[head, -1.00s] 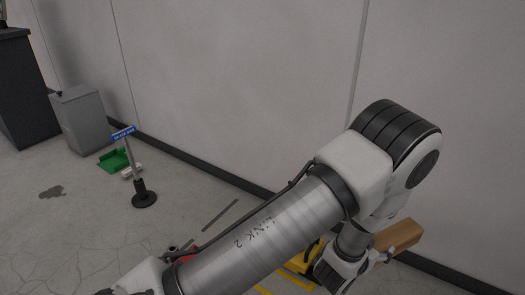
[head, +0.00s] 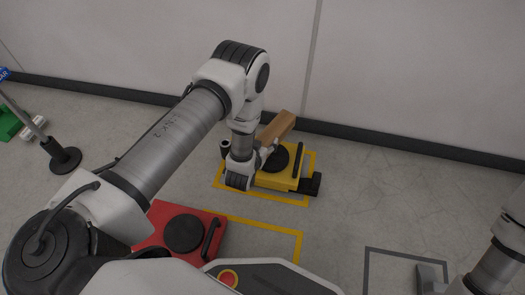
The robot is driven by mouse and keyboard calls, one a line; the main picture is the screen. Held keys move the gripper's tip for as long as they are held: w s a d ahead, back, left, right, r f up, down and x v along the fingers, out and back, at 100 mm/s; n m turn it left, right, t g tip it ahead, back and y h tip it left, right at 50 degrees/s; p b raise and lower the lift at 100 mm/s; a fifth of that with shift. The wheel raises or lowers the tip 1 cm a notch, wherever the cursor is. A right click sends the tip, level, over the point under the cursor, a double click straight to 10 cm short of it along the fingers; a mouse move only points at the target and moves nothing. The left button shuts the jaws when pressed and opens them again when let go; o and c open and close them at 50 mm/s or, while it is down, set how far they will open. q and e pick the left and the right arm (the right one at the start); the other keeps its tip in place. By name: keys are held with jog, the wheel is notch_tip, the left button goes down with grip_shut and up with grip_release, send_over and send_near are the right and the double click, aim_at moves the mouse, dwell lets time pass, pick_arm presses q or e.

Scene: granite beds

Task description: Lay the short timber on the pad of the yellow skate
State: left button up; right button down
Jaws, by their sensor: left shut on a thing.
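The yellow skate (head: 272,180) sits on the floor near the wall, with a round black pad (head: 280,158) and a black bar on its right side. My left gripper (head: 257,150) is shut on the short timber (head: 276,126), a light brown block. The timber shows over the far side of the skate and slants up to the right. My left wrist hides its near end and part of the skate and pad. I cannot tell whether the timber touches the pad.
A red skate (head: 183,232) with a round black pad stands nearer, partly behind my left arm. Yellow lines and a grey outline (head: 372,268) mark the floor. A sign post (head: 62,158) and a green object (head: 8,124) stand at the left. Floor to the right is clear.

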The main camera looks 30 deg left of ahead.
pick_arm(q)
notch_tip(320, 180, down, 3)
jog(key=shift+f+b, duration=0.1)
jog(key=shift+b, duration=0.7)
jog(key=o, duration=1.8)
jog(key=shift+d, duration=0.1)
